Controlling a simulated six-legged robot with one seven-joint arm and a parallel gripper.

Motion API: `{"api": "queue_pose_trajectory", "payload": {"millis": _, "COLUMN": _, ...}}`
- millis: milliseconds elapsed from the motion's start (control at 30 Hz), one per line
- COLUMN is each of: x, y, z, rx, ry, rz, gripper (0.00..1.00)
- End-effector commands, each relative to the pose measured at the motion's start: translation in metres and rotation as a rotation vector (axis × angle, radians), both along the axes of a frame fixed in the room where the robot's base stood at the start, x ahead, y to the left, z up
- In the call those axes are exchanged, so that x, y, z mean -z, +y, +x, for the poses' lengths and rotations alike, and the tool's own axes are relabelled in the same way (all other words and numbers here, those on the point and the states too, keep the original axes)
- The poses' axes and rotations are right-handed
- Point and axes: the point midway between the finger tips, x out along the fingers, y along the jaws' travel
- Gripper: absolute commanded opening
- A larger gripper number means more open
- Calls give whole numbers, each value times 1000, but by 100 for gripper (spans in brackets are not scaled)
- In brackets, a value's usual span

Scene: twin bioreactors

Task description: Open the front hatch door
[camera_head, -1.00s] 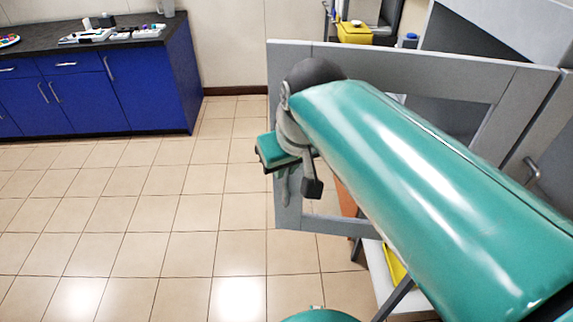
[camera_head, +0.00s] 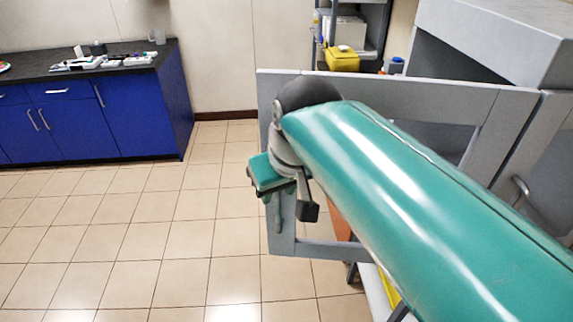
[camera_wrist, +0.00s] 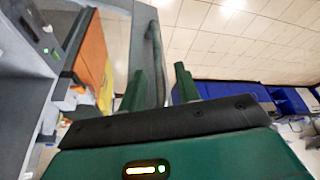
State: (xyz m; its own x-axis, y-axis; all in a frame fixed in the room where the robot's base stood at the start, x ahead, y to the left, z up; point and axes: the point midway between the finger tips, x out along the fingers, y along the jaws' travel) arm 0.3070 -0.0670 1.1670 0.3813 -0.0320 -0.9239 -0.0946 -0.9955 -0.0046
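The hatch door (camera_head: 385,88) is a grey frame with a large opening. In the head view it stands swung out from the grey unit at the right, over the floor. A grey bar handle (camera_wrist: 154,60) runs along its free edge in the wrist view. My gripper (camera_wrist: 160,85) is at that edge, its two green fingers apart. The door edge and handle lie between or just beyond the fingertips; contact is unclear. In the head view my green arm covers much of the door, and the fingertips cannot be made out.
A second handle (camera_head: 520,192) is on the grey unit at the right. A blue cabinet (camera_head: 95,110) with a dark worktop stands at the back left. A shelf with a yellow box (camera_head: 342,60) is behind the door. The tiled floor (camera_head: 150,225) at left is clear.

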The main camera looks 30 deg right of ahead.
Motion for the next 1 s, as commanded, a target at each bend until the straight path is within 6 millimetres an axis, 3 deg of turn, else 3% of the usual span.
{"api": "queue_pose_trajectory", "payload": {"millis": 300, "x": -66, "y": 2, "z": -26, "rx": 0, "ry": -5, "rz": -1, "gripper": 33}}
{"api": "queue_pose_trajectory", "payload": {"millis": 500, "x": -98, "y": 3, "z": -40, "rx": 1, "ry": -3, "rz": -1, "gripper": 33}}
{"api": "queue_pose_trajectory", "payload": {"millis": 700, "x": -110, "y": 4, "z": -45, "rx": 1, "ry": -1, "rz": -1, "gripper": 33}}
{"api": "queue_pose_trajectory", "payload": {"millis": 1000, "x": -110, "y": 4, "z": -45, "rx": 1, "ry": -1, "rz": -1, "gripper": 33}}
